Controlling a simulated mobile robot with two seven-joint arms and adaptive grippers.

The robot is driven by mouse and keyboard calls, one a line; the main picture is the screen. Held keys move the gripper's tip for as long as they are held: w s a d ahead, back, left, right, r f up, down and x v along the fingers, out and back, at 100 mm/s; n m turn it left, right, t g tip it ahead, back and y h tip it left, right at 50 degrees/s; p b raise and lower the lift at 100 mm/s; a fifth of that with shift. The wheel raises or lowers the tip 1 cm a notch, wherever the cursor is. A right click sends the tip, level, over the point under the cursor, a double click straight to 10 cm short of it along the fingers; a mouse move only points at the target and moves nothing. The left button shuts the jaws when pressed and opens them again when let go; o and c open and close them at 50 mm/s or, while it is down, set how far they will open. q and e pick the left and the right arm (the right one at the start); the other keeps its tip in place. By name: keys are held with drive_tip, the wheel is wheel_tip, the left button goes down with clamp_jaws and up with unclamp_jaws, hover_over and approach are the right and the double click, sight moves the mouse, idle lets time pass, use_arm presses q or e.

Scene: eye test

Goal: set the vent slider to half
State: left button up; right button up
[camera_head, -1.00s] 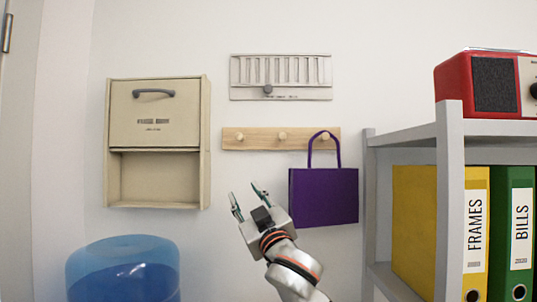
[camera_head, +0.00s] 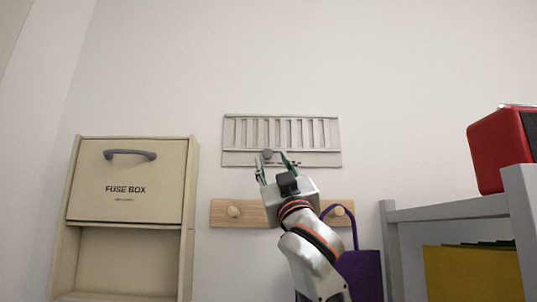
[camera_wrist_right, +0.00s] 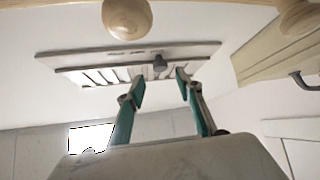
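The vent (camera_head: 281,138) is a pale grille with vertical slots on the wall, in the middle of the head view. Its slider is a dark grey knob (camera_head: 267,154) on the strip below the slots, left of the vent's middle. My right gripper (camera_head: 273,160) is open, with its fingertips just below and around the knob in the head view. In the right wrist view the vent (camera_wrist_right: 200,51) and the knob (camera_wrist_right: 160,63) appear beyond the open fingers (camera_wrist_right: 158,84), the knob between the tips; nothing shows it gripped. My left gripper is not in view.
A wooden peg rail (camera_head: 250,213) is below the vent, partly behind my right arm, with a purple bag (camera_head: 362,272) hanging on it. A fuse box (camera_head: 130,180) is at left. A grey shelf (camera_head: 450,211) with a red radio (camera_head: 499,150) stands at right.

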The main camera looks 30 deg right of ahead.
sight(268, 154)
drive_tip(key=p+x, duration=0.1)
drive_tip(key=x, duration=0.2)
drive_tip(key=shift+w+d+r, duration=0.1)
drive_tip(key=shift+w+r, duration=0.1)
drive_tip(key=shift+w, duration=0.2)
drive_tip(key=shift+w+r, duration=0.2)
drive_tip(key=shift+r, duration=0.05)
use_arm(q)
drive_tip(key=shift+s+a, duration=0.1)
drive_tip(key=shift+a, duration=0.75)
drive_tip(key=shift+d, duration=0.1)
use_arm(e)
drive_tip(key=shift+d, duration=0.1)
drive_tip(key=shift+c, duration=0.2)
clamp_jaws()
drive_tip(key=shift+s+d, duration=0.55)
drive_tip(key=shift+d, duration=0.35)
drive_tip(key=shift+s+d, duration=0.55)
drive_tip(key=shift+d, duration=0.35)
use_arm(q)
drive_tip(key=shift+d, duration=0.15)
use_arm(e)
drive_tip(key=shift+a, duration=0.1)
drive_tip(key=shift+w, duration=0.1)
